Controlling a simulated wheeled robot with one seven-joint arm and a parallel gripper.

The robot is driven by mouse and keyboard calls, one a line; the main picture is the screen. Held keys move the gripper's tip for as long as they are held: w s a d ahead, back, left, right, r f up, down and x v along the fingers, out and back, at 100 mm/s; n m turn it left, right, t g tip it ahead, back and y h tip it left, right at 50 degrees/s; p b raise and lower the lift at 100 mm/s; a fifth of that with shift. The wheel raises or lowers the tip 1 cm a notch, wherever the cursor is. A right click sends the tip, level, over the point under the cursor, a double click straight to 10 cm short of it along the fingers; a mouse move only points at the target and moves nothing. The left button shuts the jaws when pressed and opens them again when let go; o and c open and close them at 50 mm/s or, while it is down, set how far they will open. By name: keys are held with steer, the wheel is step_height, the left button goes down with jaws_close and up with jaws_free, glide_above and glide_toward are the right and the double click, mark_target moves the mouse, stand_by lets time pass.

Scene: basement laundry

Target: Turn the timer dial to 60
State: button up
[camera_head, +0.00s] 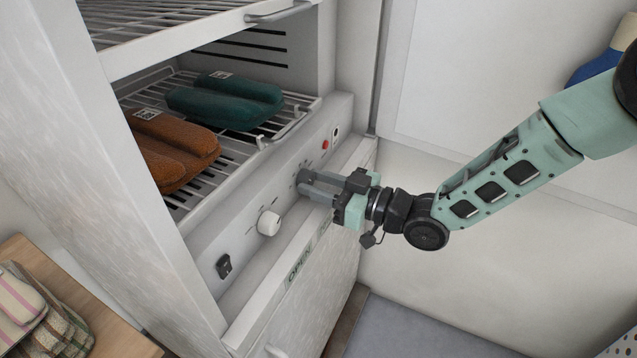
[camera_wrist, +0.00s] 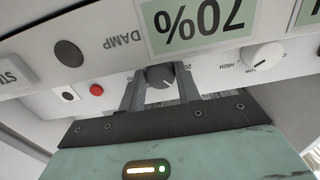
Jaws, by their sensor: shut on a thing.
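The timer dial, a dark grey round knob (camera_wrist: 160,77), sits on the white control panel (camera_head: 245,225). In the wrist view it is between the two fingertips of my gripper (camera_wrist: 159,88), which is shut on its sides. A light pointer line shows on the dial's face. A "20" is partly readable beside it, and the other scale marks are hidden by my fingers or too small to read. In the head view my gripper (camera_head: 309,184) reaches the panel from the right and mostly hides the dial.
A white knob (camera_head: 268,222) and a black rocker switch (camera_head: 224,266) are left of my gripper. A red button (camera_head: 325,144) is beyond it. A "70%" label (camera_wrist: 198,22) is near the dial.

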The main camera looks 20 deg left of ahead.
steer(key=m, duration=0.3)
steer(key=shift+m, duration=2.3)
steer(key=o, duration=1)
steer(key=shift+d, duration=0.15)
steer(key=d, duration=0.5)
steer(key=s+d, duration=0.1)
steer(key=d, duration=1.1)
steer(key=shift+s, duration=0.3)
